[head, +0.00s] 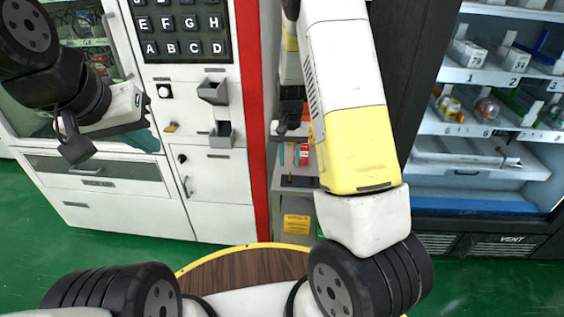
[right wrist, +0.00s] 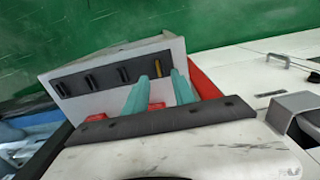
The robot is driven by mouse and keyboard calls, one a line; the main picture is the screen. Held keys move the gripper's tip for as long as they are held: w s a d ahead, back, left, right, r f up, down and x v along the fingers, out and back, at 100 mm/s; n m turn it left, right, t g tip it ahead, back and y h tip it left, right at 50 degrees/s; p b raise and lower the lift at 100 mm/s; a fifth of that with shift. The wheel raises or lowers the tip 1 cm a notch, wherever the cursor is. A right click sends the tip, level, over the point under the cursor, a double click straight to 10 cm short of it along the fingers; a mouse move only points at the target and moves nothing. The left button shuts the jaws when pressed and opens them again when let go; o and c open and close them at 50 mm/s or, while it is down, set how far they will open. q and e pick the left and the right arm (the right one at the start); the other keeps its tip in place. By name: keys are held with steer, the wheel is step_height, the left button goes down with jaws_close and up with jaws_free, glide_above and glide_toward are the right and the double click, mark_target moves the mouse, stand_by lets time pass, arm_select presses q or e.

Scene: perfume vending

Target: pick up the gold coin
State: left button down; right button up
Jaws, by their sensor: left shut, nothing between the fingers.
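The gold coin (right wrist: 157,69) stands on edge in the end slot of a black holder strip (right wrist: 105,77) on a pale panel, in the right wrist view. My right gripper (right wrist: 165,75) is open, with its two teal fingers apart and their tips close to the coin, one on each side in the picture. I see nothing held between them.
The white vending machine (head: 218,187) has a lettered keypad (head: 182,30) and grey trays (head: 213,92). A dark cabinet with numbered shelves (head: 490,75) stands at the right. A round wooden top (head: 240,270) is in front of me. Green floor (head: 110,245) is open at the left.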

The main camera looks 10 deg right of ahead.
mark_target(290, 177)
step_height(290, 177, down, 5)
steer(key=shift+d+r, duration=0.15)
steer(key=shift+r, duration=0.05)
jaws_close()
